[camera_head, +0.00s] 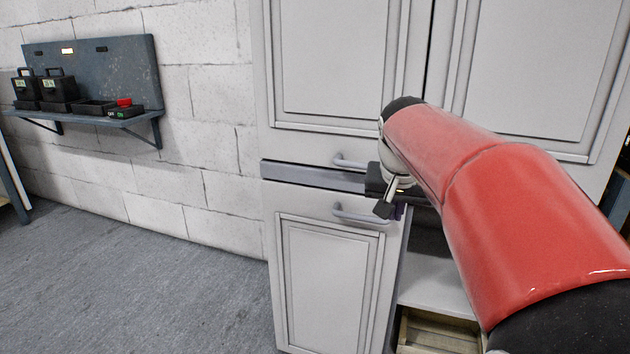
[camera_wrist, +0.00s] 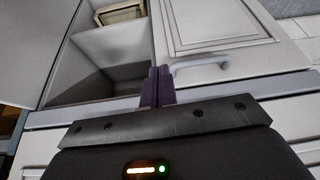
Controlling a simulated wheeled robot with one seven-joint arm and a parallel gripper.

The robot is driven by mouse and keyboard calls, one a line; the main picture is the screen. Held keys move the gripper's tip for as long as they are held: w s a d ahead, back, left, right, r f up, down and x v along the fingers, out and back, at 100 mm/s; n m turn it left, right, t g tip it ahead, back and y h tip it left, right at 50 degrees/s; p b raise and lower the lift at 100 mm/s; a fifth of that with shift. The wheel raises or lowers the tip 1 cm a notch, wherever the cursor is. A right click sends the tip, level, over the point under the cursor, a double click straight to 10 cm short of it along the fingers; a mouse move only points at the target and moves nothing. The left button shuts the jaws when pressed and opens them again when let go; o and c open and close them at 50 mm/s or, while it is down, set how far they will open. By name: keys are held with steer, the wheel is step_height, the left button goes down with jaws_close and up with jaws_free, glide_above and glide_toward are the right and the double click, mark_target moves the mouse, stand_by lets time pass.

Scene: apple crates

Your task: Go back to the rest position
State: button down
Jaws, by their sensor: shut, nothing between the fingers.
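My gripper (camera_head: 396,212) is in front of the white cabinet, near the handle (camera_head: 358,216) of its lower left door (camera_head: 330,285). My red arm reaches in from the right and hides part of the cabinet. In the wrist view my gripper (camera_wrist: 158,72) has its two dark fingers together, with nothing between them. The fingers point toward the cabinet, beside the door handle (camera_wrist: 200,63). I cannot tell whether they touch the cabinet.
The cabinet's lower right compartment is open and shows a shelf (camera_head: 435,278). A wooden crate (camera_head: 440,332) stands below that shelf. Upper doors (camera_head: 345,60) are shut. A wall shelf (camera_head: 85,118) with black boxes hangs at left. The grey floor (camera_head: 130,290) at left is clear.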

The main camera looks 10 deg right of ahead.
steer(key=s+a+f+n+y, duration=0.1)
steer(key=s+a+f+n, duration=0.1)
steer(key=s, duration=0.4)
steer(key=s+a+f+n, duration=0.2)
steer(key=s+a+f, duration=0.3)
steer(key=s+a, duration=0.2)
steer(key=s+a+f+n+t+y, duration=0.1)
steer(key=s+a+f+n, duration=0.1)
steer(key=s+a+f, duration=0.2)
steer(key=shift+s+a+f+y, duration=0.3)
steer(key=shift+s+a, duration=0.1)
steer(key=shift+s, duration=0.8)
steer(key=shift+d+r, duration=0.1)
